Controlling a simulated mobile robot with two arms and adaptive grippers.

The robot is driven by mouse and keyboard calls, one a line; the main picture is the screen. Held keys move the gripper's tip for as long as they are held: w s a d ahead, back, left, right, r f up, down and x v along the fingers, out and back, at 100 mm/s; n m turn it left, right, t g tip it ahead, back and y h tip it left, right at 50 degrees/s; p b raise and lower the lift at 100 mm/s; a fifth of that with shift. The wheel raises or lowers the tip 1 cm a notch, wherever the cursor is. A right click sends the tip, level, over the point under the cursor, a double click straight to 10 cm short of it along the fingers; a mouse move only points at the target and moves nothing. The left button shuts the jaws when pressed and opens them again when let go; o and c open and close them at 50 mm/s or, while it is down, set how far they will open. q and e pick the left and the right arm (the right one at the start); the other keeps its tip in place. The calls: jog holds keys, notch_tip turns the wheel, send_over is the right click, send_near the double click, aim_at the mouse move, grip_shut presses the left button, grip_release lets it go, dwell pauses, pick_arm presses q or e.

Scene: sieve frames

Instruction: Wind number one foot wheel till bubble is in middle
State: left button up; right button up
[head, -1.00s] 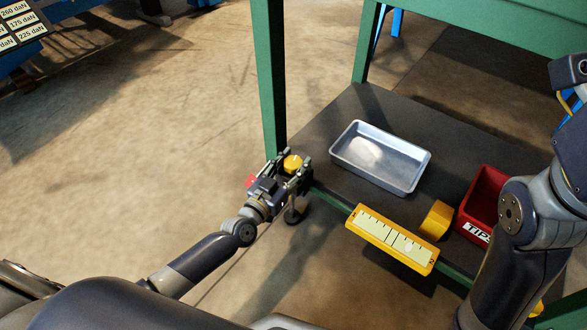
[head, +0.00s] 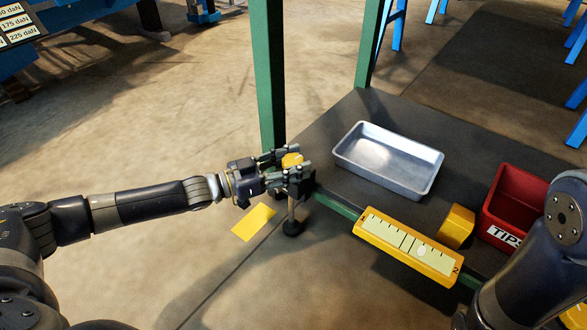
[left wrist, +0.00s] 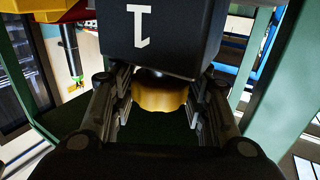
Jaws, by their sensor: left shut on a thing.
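The number one foot wheel is a yellow scalloped knob (head: 292,160) at the table's near left corner. It also shows in the left wrist view (left wrist: 160,96), below a dark block marked "1" (left wrist: 160,30). My left gripper (head: 289,167) reaches in from the left, its fingers closed on the two sides of the wheel. The yellow level (head: 360,233) lies along the front edge, marked 1 at left and 2 at right. Its pale bubble (head: 421,251) sits right of the middle lines, towards the 2 end. My right gripper is out of view.
A silver tray (head: 437,172) lies on the dark lower shelf (head: 340,115). A red "TIPS" bin (head: 515,192) and a yellow block (head: 458,226) stand right of it. A green leg (head: 268,75) rises just behind my left gripper. A yellow patch (head: 254,222) shows on the floor.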

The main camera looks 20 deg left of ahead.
aim_at(294, 160)
pick_arm(q)
jog(key=m+g+h, duration=0.1)
jog(key=m+g, duration=0.1)
jog(key=shift+w+r+g+h+p, duration=0.1)
jog(key=shift+g+h+p, duration=0.2)
jog(key=shift+h, duration=0.1)
jog(key=shift+f+m+g+h, duration=0.2)
jog(key=shift+m+g+h, duration=0.4)
jog(key=shift+m+g, duration=0.45)
jog(key=m+g+h+b, duration=0.1)
jog(key=m+g+b, duration=0.1)
jog(key=g, duration=0.2)
jog(key=shift+f+b, duration=0.15)
jog(key=shift+b, duration=0.15)
jog(key=shift+d+r+m+g+b, duration=0.1)
jog(key=shift+r+m+g+b, duration=0.1)
jog(key=shift+m+g+b, duration=1.55)
jog(key=shift+g+p, duration=0.45)
jog(key=shift+g, duration=0.15)
jog(key=shift+s+r+g, duration=0.1)
jog(key=shift+s+g, duration=0.1)
jog(key=shift+g, duration=0.1)
jog(key=o, duration=1.1)
jog(key=shift+r, duration=0.1)
notch_tip(294, 160, up, 10)
jog(key=shift+f, duration=0.1)
